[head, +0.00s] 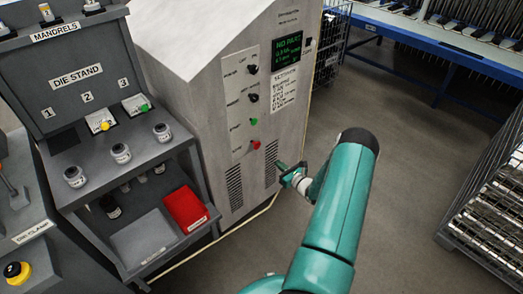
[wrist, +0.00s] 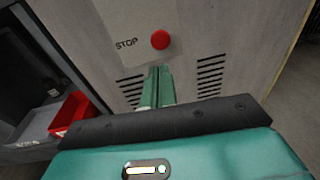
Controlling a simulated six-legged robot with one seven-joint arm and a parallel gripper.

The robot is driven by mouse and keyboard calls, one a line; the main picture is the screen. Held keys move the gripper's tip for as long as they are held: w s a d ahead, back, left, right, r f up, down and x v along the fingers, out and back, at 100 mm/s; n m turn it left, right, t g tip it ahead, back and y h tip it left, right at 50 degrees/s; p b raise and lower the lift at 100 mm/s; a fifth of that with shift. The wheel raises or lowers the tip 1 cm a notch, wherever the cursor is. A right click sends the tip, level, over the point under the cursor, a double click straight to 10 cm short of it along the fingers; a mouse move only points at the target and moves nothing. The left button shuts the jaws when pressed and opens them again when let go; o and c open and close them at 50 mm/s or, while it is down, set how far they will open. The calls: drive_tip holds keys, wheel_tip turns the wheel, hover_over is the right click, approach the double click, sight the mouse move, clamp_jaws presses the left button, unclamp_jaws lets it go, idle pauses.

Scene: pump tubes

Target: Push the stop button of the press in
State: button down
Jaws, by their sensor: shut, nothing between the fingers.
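The red stop button (head: 256,144) is on the lower part of a control strip on the front of the pale grey press cabinet (head: 205,140). In the wrist view the red button (wrist: 160,40) is right of the word STOP. My gripper (head: 282,165) is near the cabinet front, lower and to the right of the button in the head view. In the wrist view my gripper's fingers (wrist: 157,70) are together, just below the button and apart from it in the picture. The gap to the panel is hard to judge. Nothing hides the button.
A green button (head: 254,121) and two black knobs (head: 252,69) are above the red one. A display (head: 287,48) is at the upper right. The die stand (head: 75,77), with a red tray (head: 186,208), is to the left. Open floor (head: 400,130) is to the right.

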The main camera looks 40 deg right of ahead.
sight(258, 146)
drive_tip(key=w, duration=0.8)
drive_tip(key=w+f, duration=0.1)
drive_tip(key=w, duration=0.3)
drive_tip(key=shift+w+d, duration=0.35)
drive_tip(key=shift+w, duration=0.1)
drive_tip(key=shift+w, duration=0.1)
drive_tip(key=shift+w, duration=0.9)
drive_tip(key=shift+r, duration=0.1)
drive_tip(key=shift+s, duration=0.45)
drive_tip(key=s, duration=1.3)
drive_tip(key=shift+s+a+r, duration=0.15)
drive_tip(key=shift+a+r, duration=0.25)
drive_tip(key=shift+r, duration=0.05)
